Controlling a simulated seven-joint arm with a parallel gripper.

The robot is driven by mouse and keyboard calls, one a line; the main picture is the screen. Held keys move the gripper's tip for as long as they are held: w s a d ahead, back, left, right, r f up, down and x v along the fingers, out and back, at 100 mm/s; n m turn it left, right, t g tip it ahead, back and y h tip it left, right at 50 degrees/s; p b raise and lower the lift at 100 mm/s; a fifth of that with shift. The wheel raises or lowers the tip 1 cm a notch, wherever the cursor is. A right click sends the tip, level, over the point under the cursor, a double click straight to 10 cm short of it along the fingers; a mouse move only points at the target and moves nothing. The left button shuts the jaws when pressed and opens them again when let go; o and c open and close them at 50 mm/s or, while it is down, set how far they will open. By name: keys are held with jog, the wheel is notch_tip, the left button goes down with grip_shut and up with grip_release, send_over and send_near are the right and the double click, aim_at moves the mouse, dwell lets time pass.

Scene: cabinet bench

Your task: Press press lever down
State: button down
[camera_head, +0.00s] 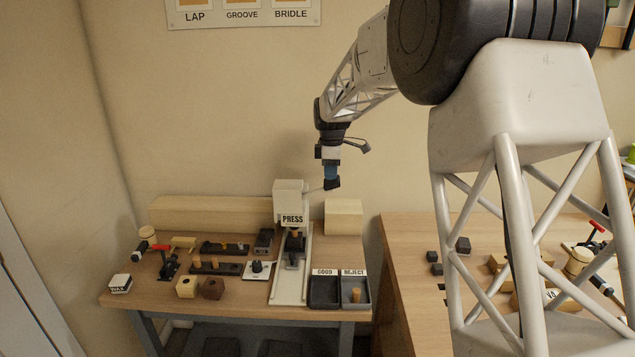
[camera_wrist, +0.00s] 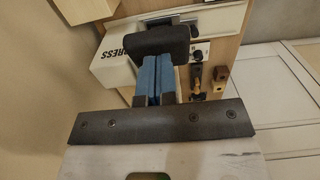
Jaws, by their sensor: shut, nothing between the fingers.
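The press (camera_head: 288,191) is a white block labelled PRESS on an upright at the back of the left bench; its white side also shows in the wrist view (camera_wrist: 112,70). The press lever (camera_head: 332,184) sticks out to the right of the press head as a thin rod with a dark end. That dark end also shows in the wrist view (camera_wrist: 160,40). My gripper (camera_head: 330,174), with blue fingers, points down right over the lever's end. Its fingers are shut together with nothing between them. The fingertips (camera_wrist: 157,68) look to be at the dark end; whether they touch is unclear.
Below the press head are a dark fixture (camera_head: 294,247) and a white base strip. GOOD (camera_head: 323,305) and REJECT (camera_head: 368,291) trays stand at the right front, the latter holding a wooden peg. A wooden block (camera_head: 343,217) stands behind.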

aim_at(335, 185)
jog(key=shift+d+f, duration=0.1)
jog(key=shift+f, duration=0.1)
dwell(0.5)
jog(key=shift+d+f, duration=0.3)
jog(key=shift+f, duration=0.75)
jog(key=shift+d+f, duration=0.25)
jog(key=shift+f, duration=0.8)
jog(key=shift+d+f, duration=0.15)
jog(key=shift+f, duration=0.85)
jog(key=shift+r, duration=0.1)
jog(key=shift+a+r, duration=0.4)
jog(key=shift+r, duration=1.35)
jog(key=shift+a+r, duration=0.4)
jog(key=shift+r, duration=1.4)
jog(key=shift+a+r, duration=0.4)
jog(key=shift+r, duration=1.35)
